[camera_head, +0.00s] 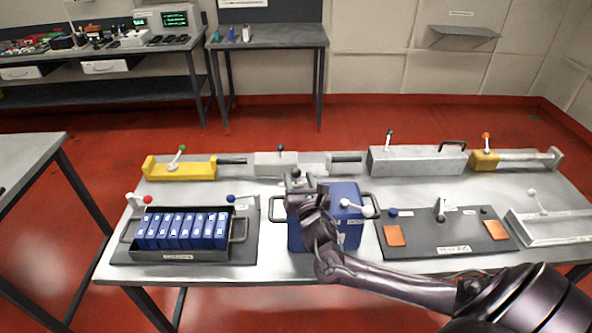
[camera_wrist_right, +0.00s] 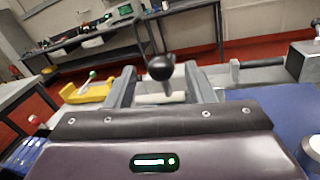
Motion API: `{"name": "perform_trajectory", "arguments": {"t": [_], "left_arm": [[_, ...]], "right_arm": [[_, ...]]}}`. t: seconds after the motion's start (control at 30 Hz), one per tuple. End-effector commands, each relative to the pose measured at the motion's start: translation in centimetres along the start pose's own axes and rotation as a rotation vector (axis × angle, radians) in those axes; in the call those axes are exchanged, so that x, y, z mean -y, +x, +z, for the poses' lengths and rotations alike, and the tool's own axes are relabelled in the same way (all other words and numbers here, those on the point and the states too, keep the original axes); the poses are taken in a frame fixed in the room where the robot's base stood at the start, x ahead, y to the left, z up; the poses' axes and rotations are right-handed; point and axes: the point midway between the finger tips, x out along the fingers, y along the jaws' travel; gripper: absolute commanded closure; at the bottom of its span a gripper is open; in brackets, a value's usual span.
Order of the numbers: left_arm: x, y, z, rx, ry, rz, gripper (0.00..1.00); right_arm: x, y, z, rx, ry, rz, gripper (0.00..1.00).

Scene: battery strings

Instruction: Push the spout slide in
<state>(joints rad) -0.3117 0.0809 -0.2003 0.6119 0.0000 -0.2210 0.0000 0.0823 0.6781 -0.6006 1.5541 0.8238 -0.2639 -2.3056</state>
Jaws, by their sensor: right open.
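My right gripper (camera_head: 297,184) is over the back left part of the blue box (camera_head: 348,225), its jaws apart. In the right wrist view my gripper (camera_wrist_right: 162,88) has a black ball knob (camera_wrist_right: 160,68) between its two grey fingers, with a gap on each side. The knob also shows small and dark at the fingertips in the head view (camera_head: 296,174). I cannot tell for sure which part is the spout slide; the gripper and arm hide part of the box top. A white ball lever (camera_head: 345,202) stands on the box's right side. My left gripper is out of view.
A tray of several blue cells (camera_head: 243,229) lies left of the box. A dark panel (camera_head: 462,235) with orange pads lies right. Behind stand a yellow fixture (camera_head: 180,172), a pale block (camera_head: 275,164) with a lever, and a long grey case (camera_head: 415,163).

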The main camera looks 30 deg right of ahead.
Motion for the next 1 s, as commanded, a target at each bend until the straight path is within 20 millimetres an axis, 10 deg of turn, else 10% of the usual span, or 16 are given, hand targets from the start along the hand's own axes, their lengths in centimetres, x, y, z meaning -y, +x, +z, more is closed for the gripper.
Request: {"name": "perform_trajectory", "arguments": {"t": [0.57, 1.0], "left_arm": [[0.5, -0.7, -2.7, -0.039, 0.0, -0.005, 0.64], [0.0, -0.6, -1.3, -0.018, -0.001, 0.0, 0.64]], "right_arm": [[0.0, 3.0, -0.1, -0.002, 0.002, 0.0, 0.53], [0.0, 3.0, -0.1, -0.002, 0.002, 0.0, 1.0]]}}
